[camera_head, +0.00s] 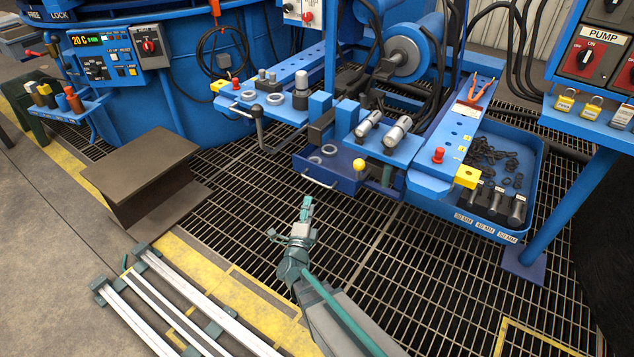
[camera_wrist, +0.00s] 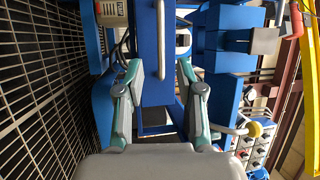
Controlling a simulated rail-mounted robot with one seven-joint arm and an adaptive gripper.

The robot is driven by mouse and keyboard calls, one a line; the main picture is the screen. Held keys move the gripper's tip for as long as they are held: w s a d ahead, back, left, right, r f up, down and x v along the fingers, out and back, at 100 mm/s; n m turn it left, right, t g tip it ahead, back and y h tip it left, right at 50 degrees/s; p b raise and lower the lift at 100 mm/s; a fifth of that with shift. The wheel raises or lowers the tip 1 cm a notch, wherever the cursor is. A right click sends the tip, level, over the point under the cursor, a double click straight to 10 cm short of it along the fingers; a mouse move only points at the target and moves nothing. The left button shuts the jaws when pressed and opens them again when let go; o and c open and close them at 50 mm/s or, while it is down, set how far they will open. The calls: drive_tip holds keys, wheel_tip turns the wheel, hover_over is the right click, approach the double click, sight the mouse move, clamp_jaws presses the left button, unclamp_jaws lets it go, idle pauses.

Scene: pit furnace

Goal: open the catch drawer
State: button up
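The catch drawer (camera_head: 345,184) is a dark blue box under the front of the blue workbench, with a pale bar handle (camera_head: 320,184) on its front. Its inside shows in part from above, with a few grey rings in it. My gripper (camera_head: 307,205) is in front of and below the handle, apart from it in the head view. In the wrist view my gripper (camera_wrist: 160,68) is open, its two fingers spread with nothing between them. A blue panel with a pale bar, which looks like the drawer front and handle (camera_wrist: 161,40), lies ahead between the fingertips; its distance is unclear.
A yellow-knobbed lever (camera_head: 359,165) stands close right of the drawer handle. A blue tray (camera_head: 478,222) with dark parts is further right. A brown steel beam (camera_head: 140,170) lies left. Open floor grating (camera_head: 375,270) surrounds my gripper.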

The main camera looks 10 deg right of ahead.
sight(315, 181)
drive_tip(key=b+x, duration=0.2)
drive_tip(key=x, duration=0.8)
drive_tip(key=shift+w+d+r+b, duration=0.1)
drive_tip(key=shift+w+d+b, duration=0.1)
drive_tip(key=shift+w+b, duration=0.15)
clamp_jaws()
